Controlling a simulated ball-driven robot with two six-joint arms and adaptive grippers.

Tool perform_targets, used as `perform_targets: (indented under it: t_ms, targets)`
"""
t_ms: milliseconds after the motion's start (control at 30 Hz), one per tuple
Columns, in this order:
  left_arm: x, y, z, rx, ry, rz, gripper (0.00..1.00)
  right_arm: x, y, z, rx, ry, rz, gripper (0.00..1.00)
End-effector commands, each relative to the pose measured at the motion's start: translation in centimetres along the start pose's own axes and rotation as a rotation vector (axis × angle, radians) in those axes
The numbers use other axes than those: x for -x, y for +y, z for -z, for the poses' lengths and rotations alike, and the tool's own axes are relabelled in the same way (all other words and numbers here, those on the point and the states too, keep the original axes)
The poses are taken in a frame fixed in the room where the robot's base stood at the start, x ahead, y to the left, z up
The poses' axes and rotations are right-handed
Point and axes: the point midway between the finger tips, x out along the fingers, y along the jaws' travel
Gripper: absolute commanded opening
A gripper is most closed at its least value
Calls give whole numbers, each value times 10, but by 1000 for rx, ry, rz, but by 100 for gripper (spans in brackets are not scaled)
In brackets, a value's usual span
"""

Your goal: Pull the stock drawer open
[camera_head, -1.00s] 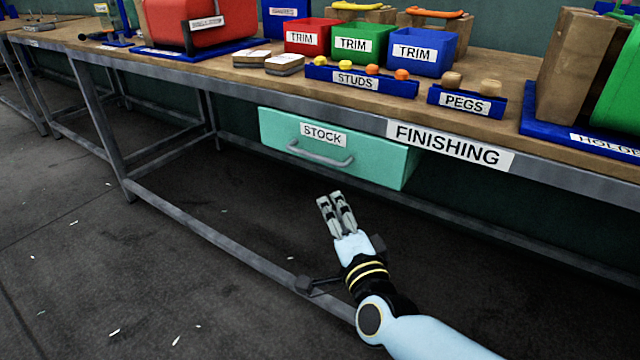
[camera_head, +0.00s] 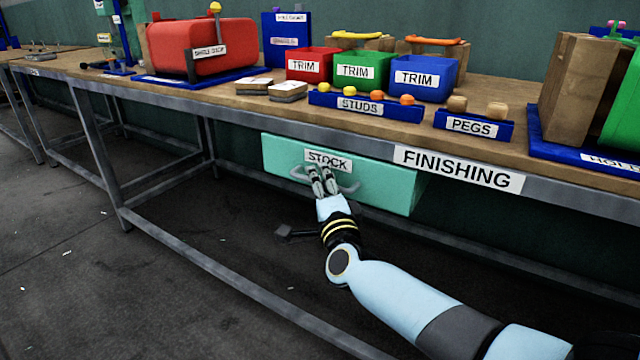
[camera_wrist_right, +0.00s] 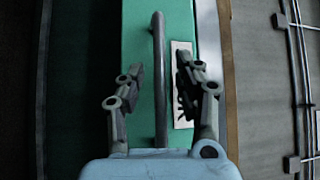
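The stock drawer (camera_head: 385,188) is a teal box hung under the bench top, with a white STOCK label (camera_head: 328,160) on its front. Its grey bar handle (camera_head: 349,188) is partly hidden behind my right gripper (camera_head: 318,172) in the head view. In the right wrist view the handle (camera_wrist_right: 160,75) runs between the two fingers of my right gripper (camera_wrist_right: 160,85). The fingers are apart, one on each side of the bar, with a visible gap to it. The label (camera_wrist_right: 181,90) is partly behind one finger. My left gripper is not in view.
The FINISHING bench (camera_head: 560,195) has a grey metal frame with a low rail (camera_head: 210,262). Above the drawer stand a blue STUDS tray (camera_head: 405,110), a PEGS tray (camera_head: 485,129) and TRIM bins (camera_head: 424,78).

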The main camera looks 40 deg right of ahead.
Motion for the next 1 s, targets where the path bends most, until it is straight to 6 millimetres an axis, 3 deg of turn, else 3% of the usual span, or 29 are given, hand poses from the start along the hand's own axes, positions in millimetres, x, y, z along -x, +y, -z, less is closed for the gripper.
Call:
perform_targets:
  t_ms: [100, 367, 1000]
  targets:
    - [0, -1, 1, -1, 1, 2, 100, 0, 0, 0, 0, 0, 0, 33]
    - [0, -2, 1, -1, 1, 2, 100, 0, 0, 0, 0, 0, -1, 0]
    - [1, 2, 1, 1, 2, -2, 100, 2, 3, -1, 2, -2, -7, 0]
